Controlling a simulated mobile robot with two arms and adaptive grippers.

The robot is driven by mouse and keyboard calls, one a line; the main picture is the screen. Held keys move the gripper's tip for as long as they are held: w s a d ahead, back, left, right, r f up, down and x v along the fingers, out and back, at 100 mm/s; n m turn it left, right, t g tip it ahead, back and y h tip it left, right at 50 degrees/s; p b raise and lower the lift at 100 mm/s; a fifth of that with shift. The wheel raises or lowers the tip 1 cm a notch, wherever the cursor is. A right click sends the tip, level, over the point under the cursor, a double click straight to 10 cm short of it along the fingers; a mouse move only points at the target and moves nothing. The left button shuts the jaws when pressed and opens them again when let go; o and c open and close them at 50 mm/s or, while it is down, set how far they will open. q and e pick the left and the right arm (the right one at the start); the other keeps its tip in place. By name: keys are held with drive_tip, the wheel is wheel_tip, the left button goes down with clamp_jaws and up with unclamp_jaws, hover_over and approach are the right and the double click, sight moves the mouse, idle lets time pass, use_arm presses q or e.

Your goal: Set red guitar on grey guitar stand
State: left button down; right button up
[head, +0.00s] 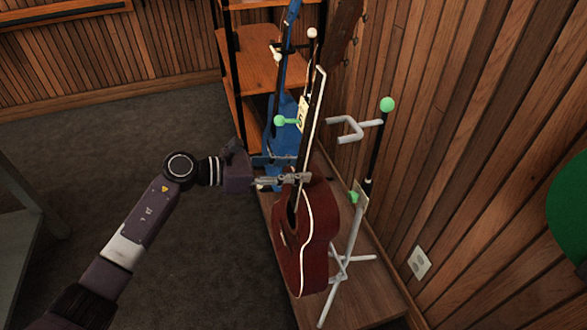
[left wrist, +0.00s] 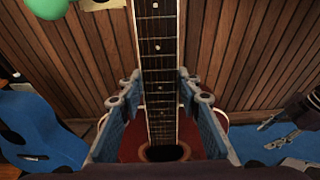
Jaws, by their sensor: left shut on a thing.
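The red guitar (head: 308,240) is upright, slightly tilted, in front of the grey guitar stand. My left gripper (head: 290,180) is shut on its neck just above the body. In the left wrist view, the neck (left wrist: 158,60) runs between the two fingers of my left gripper (left wrist: 157,95). The grey guitar stand (head: 340,264) has light metal legs, a dark post, an upper fork and green knobs, and stands on a wooden platform behind and right of the guitar. The guitar partly hides its lower part. My right gripper (left wrist: 266,136) appears at the right of the wrist view, fingers apart and empty.
A blue guitar (head: 282,135) stands close behind the red one, with another stand's knob and hooks near the red guitar's neck. The wooden platform (head: 372,292) meets a slatted wall with an outlet (head: 419,262).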

use_arm(q)
drive_tip(key=shift+w+r, duration=0.1)
drive_tip(key=shift+r, duration=0.25)
use_arm(e)
drive_tip(key=shift+w+r, duration=0.15)
drive_tip(key=shift+w, duration=0.05)
use_arm(q)
drive_tip(key=shift+d, duration=0.2)
drive_tip(key=shift+w+d, duration=0.2)
drive_tip(key=shift+d, duration=0.25)
drive_tip(key=shift+w+d+f+b, duration=0.15)
drive_tip(key=shift+d+b, duration=0.15)
drive_tip(key=shift+d, duration=0.2)
drive_tip(key=shift+w+d+b, duration=0.3)
drive_tip(key=shift+d, duration=0.65)
drive_tip(key=shift+w+d, duration=0.3)
drive_tip(key=shift+d, duration=0.6)
drive_tip(key=shift+d+b, duration=0.3)
drive_tip(key=shift+b, duration=0.05)
drive_tip(key=shift+w, duration=0.1)
use_arm(e)
drive_tip(key=w+v, duration=0.1)
drive_tip(key=v, duration=0.5)
drive_tip(key=shift+r+t, duration=0.3)
drive_tip(key=shift+r, duration=0.3)
drive_tip(key=shift+w, duration=0.1)
